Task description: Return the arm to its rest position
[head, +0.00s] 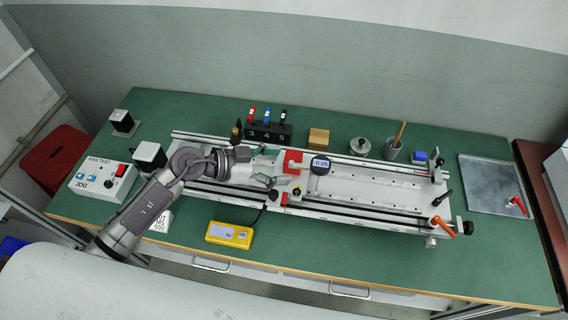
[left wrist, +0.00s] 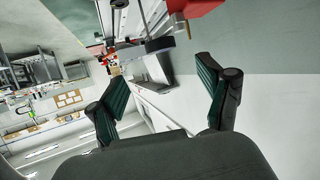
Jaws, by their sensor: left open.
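My left arm comes in from the lower left, and its gripper (head: 268,166) hangs over the left part of the silver rail gantry (head: 375,187), just left of the red carriage (head: 292,160). The gripper is open. In the left wrist view its two dark green-padded fingers (left wrist: 155,88) stand wide apart with nothing held between them. A red part shows beyond them at the top of that view. In the head view I cannot tell whether the fingers touch the gantry. My right gripper is not in view.
A digital dial (head: 320,164) sits right of the carriage. A tool block (head: 268,131) holds coloured-handled drivers behind the gantry. The yellow meter (head: 229,234) lies in front, and the jog control box (head: 104,182) stands at left. A cup (head: 392,150) and grey tray (head: 492,184) are at right.

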